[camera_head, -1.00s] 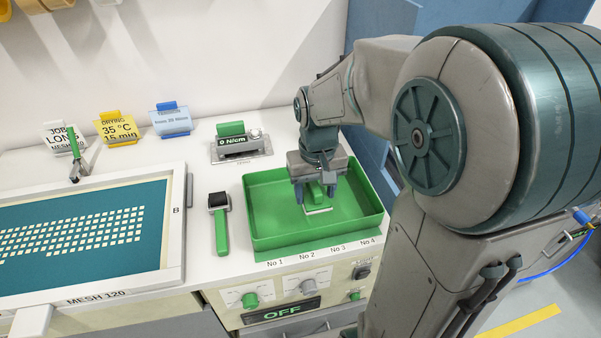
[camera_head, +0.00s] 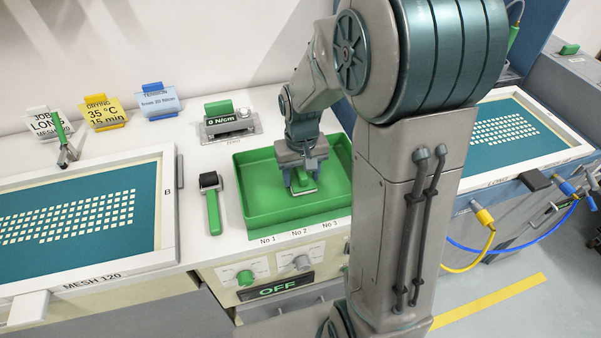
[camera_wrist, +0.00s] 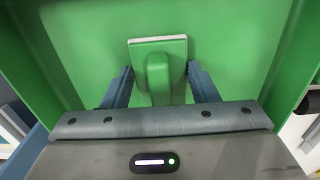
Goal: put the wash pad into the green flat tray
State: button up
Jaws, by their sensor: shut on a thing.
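The green flat tray (camera_head: 262,212) sits on the white bench, right of the screen frame. My gripper (camera_head: 302,184) is inside the tray's outline, pointing down. It is shut on the green grip of the wash pad (camera_head: 303,188), a flat pad with a pale edge. In the wrist view the wash pad (camera_wrist: 160,44) shows between my two fingers (camera_wrist: 159,86), over the green tray floor (camera_wrist: 90,40). The pad is low and close to the floor; I cannot tell whether it touches. The fingers hide the sides of the grip.
A black roller with a green handle (camera_head: 213,212) lies left of the tray. A tension meter (camera_head: 219,112) stands behind it. A printing screen (camera_head: 75,215) lies at the left, another screen (camera_head: 505,130) at the right. My arm blocks the tray's right side.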

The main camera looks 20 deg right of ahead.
aim_at(301, 171)
jog(key=shift+f, duration=0.25)
jog(key=o, duration=1.4)
jog(key=shift+r, duration=0.1)
jog(key=shift+c, duration=0.2)
notch_tip(301, 171, up, 12)
jog(key=s+t, duration=0.3)
jog(key=s, duration=1.1)
jog(key=shift+f+p, duration=0.2)
jog(key=shift+p, duration=0.1)
jog(key=shift+s+a, duration=0.1)
